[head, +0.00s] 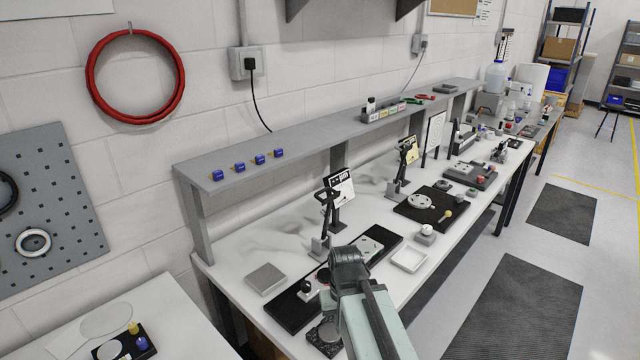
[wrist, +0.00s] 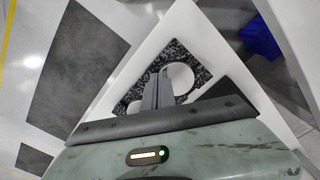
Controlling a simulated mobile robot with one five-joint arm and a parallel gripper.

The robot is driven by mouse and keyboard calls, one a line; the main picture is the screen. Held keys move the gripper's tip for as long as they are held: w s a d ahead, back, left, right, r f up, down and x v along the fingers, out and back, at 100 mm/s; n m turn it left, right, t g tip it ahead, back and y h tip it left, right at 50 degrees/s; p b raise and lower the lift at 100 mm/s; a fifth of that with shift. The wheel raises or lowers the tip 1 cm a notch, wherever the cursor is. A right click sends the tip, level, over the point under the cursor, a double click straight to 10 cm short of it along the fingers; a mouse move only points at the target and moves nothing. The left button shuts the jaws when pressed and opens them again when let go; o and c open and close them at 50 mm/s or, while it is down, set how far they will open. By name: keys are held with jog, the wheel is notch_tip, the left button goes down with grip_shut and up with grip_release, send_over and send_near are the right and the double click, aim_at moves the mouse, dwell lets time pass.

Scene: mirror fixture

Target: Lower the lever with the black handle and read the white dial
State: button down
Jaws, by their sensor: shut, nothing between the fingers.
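My gripper (wrist: 163,72) is shut and empty in the wrist view. Its fingers point over a speckled black-and-white block with a pale round face (wrist: 181,77), partly covering it. In the head view my arm hides the fingers. An upright black handle (head: 327,197) stands on a grey foot on the bench, behind and left of my arm. A white card with black marks (head: 341,188) stands just behind it. A black-knobbed part (head: 307,288) sits on a black base left of my arm. I cannot tell which is the task's lever, and no dial reading is legible.
A grey square plate (head: 266,279) lies at the bench's left. A white tray (head: 409,259) lies right of my arm. A similar upright stand with a yellowish card (head: 408,151) is farther along. A raised shelf (head: 300,137) runs along the back. The floor at right is open.

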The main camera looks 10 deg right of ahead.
jog(key=w+d+r+n+t+y+p, duration=0.2)
jog(key=w+r+n+t+p, duration=0.1)
jog(key=w+r+p, duration=1.2)
jog(key=w+d+r+n+t+y+p, duration=0.3)
jog(key=w+r+p, duration=0.7)
jog(key=w+r, duration=0.95)
jog(key=shift+n+t, duration=0.3)
jog(key=shift+n, duration=0.1)
jog(key=w+a+f+b, duration=0.1)
jog(key=w+f+b, duration=0.1)
jog(key=f+b, duration=0.1)
jog(key=w+a+f+b, duration=0.1)
jog(key=f+b, duration=0.2)
jog(key=f, duration=0.2)
jog(key=w+a+f+b, duration=0.1)
jog(key=w+f+b, duration=0.1)
jog(key=f+b, duration=0.1)
jog(key=shift+w+a+f+b, duration=0.1)
jog(key=shift+w+f+b, duration=0.1)
jog(key=shift+f, duration=0.25)
jog(key=shift+w+a+f+b, duration=0.1)
jog(key=shift+w+f, duration=0.05)
jog(key=shift+f, duration=0.3)
jog(key=shift+s+d, duration=0.1)
jog(key=shift+s, duration=0.1)
jog(key=shift+w, duration=0.15)
